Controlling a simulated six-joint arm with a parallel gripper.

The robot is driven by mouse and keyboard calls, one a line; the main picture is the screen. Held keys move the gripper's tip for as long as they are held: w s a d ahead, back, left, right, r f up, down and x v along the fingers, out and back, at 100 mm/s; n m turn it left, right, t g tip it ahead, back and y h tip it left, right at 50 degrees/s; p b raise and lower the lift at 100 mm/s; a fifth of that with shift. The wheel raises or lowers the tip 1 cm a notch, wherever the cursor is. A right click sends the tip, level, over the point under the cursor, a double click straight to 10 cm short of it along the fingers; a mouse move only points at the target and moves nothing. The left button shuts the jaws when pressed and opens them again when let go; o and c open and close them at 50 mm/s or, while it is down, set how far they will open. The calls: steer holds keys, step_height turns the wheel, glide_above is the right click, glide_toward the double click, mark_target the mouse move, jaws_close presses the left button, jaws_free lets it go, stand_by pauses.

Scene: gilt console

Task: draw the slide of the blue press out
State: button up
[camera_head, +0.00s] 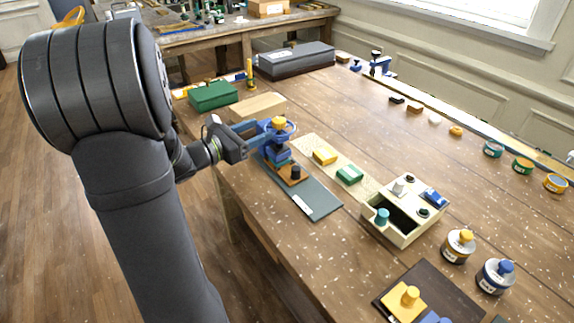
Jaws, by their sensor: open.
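The blue press (277,154) stands on a dark grey-green mat (318,201) near the table's left edge. An orange-brown slide (289,178) with a black knob (296,171) shows at its front side, low down. A yellow knob (278,122) shows at the top. My gripper (284,130) reaches in from the left with blue fingers, at the height of the yellow knob and above the slide. The fingers are open and appear to be around or beside the yellow knob; I cannot tell whether they touch it. The fingers hide part of the press's upper body.
A cream box (392,236) with an open compartment is further right. The table's middle right is largely clear.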

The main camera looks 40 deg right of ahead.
steer(key=shift+c, duration=0.2)
steer(key=shift+c, duration=0.8)
steer(key=shift+s+d+r+m+g, duration=0.1)
steer(key=shift+d+r+m+g, duration=0.2)
steer(key=shift+d+r+m, duration=0.1)
step_height(320, 180, up, 7)
steer(key=m+y, duration=1.5)
steer(key=y, duration=0.3)
glide_above(296, 168)
steer(key=shift+g, duration=0.3)
step_height(296, 168, down, 17)
steer(key=shift+f, duration=0.2)
